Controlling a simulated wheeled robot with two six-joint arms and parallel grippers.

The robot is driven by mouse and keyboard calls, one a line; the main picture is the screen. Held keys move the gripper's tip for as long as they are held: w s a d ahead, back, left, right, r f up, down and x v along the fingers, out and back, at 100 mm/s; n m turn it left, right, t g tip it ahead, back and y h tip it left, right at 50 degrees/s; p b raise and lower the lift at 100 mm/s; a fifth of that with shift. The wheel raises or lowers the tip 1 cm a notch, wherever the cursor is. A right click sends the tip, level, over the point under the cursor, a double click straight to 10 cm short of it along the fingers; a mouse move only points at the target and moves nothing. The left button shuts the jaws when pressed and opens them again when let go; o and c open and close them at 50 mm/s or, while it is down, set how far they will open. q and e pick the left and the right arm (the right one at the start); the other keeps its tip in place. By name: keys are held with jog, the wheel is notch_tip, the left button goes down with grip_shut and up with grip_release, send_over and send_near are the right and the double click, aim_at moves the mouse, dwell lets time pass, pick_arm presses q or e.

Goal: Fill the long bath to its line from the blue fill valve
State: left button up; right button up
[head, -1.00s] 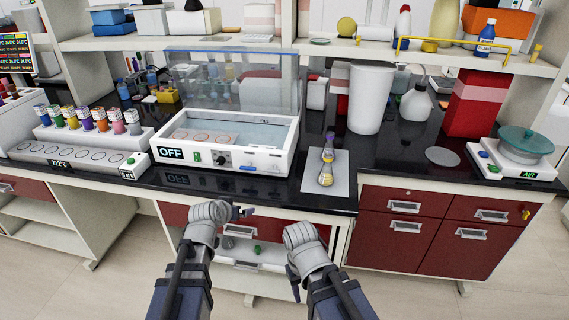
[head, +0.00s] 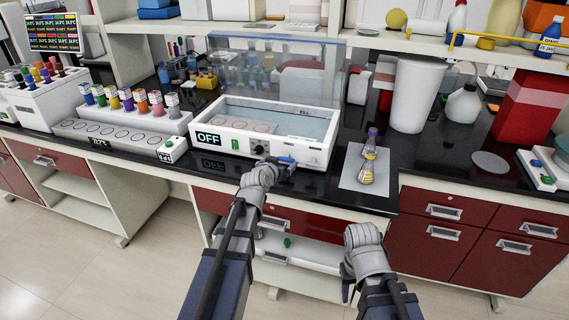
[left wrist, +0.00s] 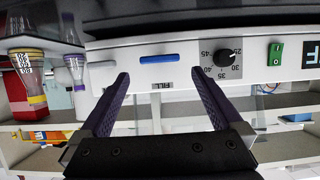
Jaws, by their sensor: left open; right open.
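The long bath (head: 226,141) is a white box on the black bench with an OFF display, a knob and a raised clear lid. Pale blue-grey shows inside it, with several rings; I cannot tell the water level against the line. The blue fill valve (head: 287,159) is a flat bar on its front, lying level; in the left wrist view it (left wrist: 159,57) sits above an upside-down FILL label. My left gripper (head: 276,166) is open just in front of the valve, its fingertips (left wrist: 159,77) to either side, apart from it. My right gripper (head: 348,284) is open and empty, low before the drawers.
Flasks (head: 369,165) stand on a grey mat (head: 350,180) right of the bath. A rack of coloured-cap vials (head: 133,122) stands to its left. A white bin (head: 413,95) is behind right. Red drawers (head: 445,212) lie under the bench edge.

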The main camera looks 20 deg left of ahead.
aim_at(286, 159)
pick_arm(q)
jog(key=b+x, duration=0.1)
jog(key=x, duration=0.3)
jog(key=shift+c, duration=0.4)
jog(key=c, duration=1.2)
jog(key=shift+o, duration=0.2)
jog(key=shift+a+n+h, duration=0.2)
jog(key=shift+n+h, duration=0.5)
jog(key=shift+n, duration=0.3)
jog(key=o, duration=1.2)
jog(key=shift+o, duration=0.2)
